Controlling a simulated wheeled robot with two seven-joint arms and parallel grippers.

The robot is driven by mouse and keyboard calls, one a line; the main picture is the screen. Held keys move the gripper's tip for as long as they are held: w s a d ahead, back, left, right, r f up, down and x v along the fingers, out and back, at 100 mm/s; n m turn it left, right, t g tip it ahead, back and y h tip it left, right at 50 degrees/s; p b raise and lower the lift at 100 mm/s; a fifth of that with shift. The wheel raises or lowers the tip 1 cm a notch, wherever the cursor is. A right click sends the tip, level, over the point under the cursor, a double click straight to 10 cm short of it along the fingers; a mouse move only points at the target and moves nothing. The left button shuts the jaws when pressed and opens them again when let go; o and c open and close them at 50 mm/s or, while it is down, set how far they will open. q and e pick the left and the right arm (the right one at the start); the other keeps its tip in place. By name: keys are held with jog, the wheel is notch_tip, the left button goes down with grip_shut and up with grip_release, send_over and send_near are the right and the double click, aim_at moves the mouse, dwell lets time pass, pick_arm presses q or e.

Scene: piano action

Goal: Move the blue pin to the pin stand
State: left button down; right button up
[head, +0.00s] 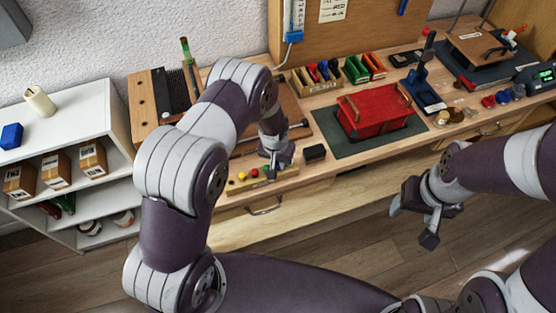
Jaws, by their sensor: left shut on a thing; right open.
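The pin stand (240,185) is a light wooden strip at the front edge of the bench, with yellow, red and green round-headed pins in it. My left gripper (274,172) points down over its right part, beside the green pin. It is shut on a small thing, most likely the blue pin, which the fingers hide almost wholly. I cannot tell whether that pin touches the stand. My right gripper (413,222) is open and empty, in front of the bench and over the floor.
A small black block (315,153) lies just right of the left gripper. A red piece (375,110) rests on a dark green mat (345,147). Colored bins (363,68) stand behind. A white shelf (75,120) is at left. Open floor lies in front of the bench.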

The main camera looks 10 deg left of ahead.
pick_arm(q)
jog(key=shift+f, duration=0.2)
jog(key=c, duration=0.7)
grip_release()
jog(key=shift+o, duration=0.2)
jog(key=shift+r, duration=0.1)
notch_tip(320, 180, up, 8)
jog(key=p, duration=0.5)
jog(key=shift+f, duration=0.25)
jog(key=shift+s+f, duration=0.1)
